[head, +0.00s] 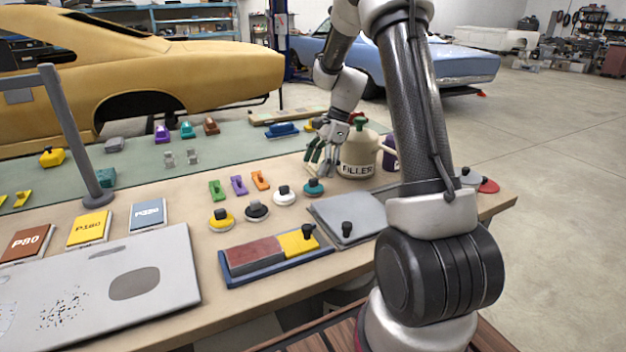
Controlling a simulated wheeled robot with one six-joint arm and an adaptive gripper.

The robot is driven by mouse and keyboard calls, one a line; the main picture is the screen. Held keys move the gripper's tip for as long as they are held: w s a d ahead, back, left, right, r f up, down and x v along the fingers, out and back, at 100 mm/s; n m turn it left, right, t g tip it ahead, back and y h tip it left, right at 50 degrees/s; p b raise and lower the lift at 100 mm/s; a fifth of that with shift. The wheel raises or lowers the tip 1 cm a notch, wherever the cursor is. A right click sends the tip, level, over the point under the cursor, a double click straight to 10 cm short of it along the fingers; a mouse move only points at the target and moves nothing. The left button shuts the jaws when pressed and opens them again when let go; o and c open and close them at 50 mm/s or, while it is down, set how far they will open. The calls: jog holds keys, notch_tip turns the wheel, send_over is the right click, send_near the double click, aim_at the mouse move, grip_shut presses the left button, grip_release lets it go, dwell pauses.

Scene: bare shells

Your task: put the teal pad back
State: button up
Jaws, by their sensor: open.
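The teal pad (314,189) is a small round disc with a dark knob on top. It sits upright on the wooden bench at the right end of a row of round pads: yellow (221,223), black (257,212) and white (285,198). My gripper (321,168) is open, pointing down just above and behind the teal pad in the head view. I see nothing held between its fingers, and I cannot tell the exact height gap.
The cream FILLER can (358,158) stands close to the right of my gripper. Green, purple and orange pieces (238,185) lie to the left.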

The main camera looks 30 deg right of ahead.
jog(key=s+r+n+h, duration=0.1)
jog(key=s+r+n, duration=0.15)
jog(key=r, duration=0.35)
jog(key=s+r+n, duration=0.1)
jog(key=s+r, duration=0.2)
jog(key=r, duration=0.2)
jog(key=s+a+r+n+t+h, duration=0.1)
jog(key=s+r+n+t, duration=0.1)
jog(key=s+n, duration=0.5)
jog(key=s+a+r+n+t+h, duration=0.1)
jog(key=s+r+n, duration=0.3)
jog(key=s, duration=1.4)
jog(key=n+t+h, duration=0.1)
jog(key=n, duration=0.2)
jog(key=shift+a+h, duration=0.2)
jog(key=shift+h, duration=0.1)
jog(key=shift+r+n, duration=0.1)
jog(key=shift+n, duration=0.15)
